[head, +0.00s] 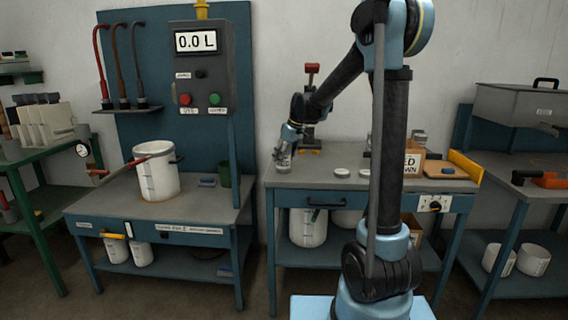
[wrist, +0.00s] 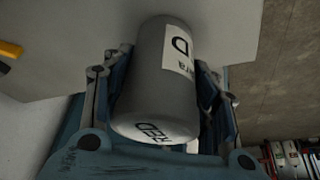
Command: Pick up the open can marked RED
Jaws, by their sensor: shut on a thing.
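A grey can (wrist: 162,75) fills the middle of the wrist view, with RED printed on its near end and a white label on its side. My gripper (wrist: 165,80) has a finger on each side of the can and is shut on it. In the head view my gripper (head: 284,151) is over the back left of the middle bench (head: 300,181), with the small grey can (head: 283,163) at its tip. I cannot tell whether the can touches the bench top. Its open end is not clear in either view.
A red-handled tool (head: 312,92) stands behind my gripper. Flat pale discs (head: 342,173) and a box with a sign (head: 412,162), partly hidden by my arm, are to the right. A white bucket (head: 157,173) stands on the left bench.

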